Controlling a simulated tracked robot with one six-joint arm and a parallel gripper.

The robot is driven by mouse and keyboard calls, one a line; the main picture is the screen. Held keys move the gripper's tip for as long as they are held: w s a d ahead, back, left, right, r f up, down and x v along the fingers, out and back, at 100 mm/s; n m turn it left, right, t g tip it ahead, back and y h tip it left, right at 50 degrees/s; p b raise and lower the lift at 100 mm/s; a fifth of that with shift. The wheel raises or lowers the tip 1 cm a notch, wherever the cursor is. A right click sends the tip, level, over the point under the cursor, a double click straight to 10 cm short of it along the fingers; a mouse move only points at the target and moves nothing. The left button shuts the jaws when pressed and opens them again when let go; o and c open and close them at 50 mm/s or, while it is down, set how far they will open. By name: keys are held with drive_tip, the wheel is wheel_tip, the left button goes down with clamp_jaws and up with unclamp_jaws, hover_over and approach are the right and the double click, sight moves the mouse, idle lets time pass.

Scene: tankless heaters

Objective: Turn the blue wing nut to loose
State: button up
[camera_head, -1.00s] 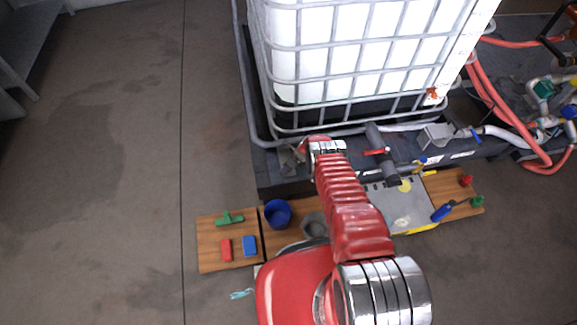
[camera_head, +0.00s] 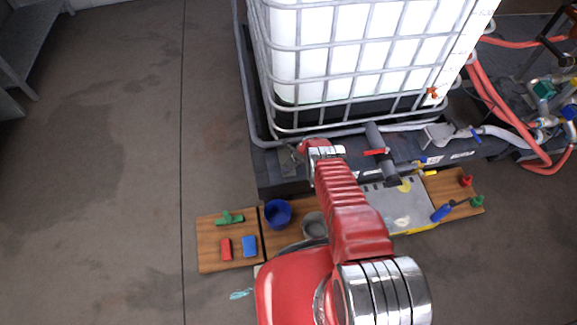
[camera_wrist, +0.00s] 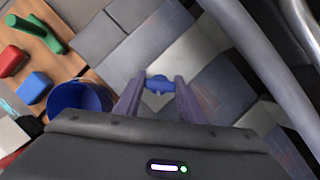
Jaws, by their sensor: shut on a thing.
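The blue wing nut (camera_wrist: 160,85) shows in the wrist view, upper middle, with its wings running roughly left to right. It sits over a pale grey surface. My gripper (camera_wrist: 159,79) has one finger at each end of the wings and is shut on the nut. The lower part of the nut and its stud are hard to make out. In the head view my red arm reaches toward the dark base of the white caged tank (camera_head: 350,45). The wing nut cannot be made out there.
A blue cup (camera_head: 277,213), a red block (camera_head: 226,249), a blue block (camera_head: 249,246) and a green piece (camera_head: 230,218) are on wooden boards. Grey tank-cage tubing (camera_wrist: 232,35) runs close on the right in the wrist view. The floor at left is clear.

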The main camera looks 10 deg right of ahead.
drive_tip(key=shift+c, duration=1)
drive_tip(key=shift+n, duration=0.8)
drive_tip(key=o, duration=1)
drive_tip(key=shift+o, duration=0.2)
drive_tip(key=shift+r+y, duration=0.1)
drive_tip(key=shift+y, duration=0.2)
drive_tip(key=shift+s+d+r, duration=0.1)
drive_tip(key=shift+d+r, duration=0.1)
drive_tip(key=shift+r, duration=0.4)
drive_tip(key=v, duration=1.2)
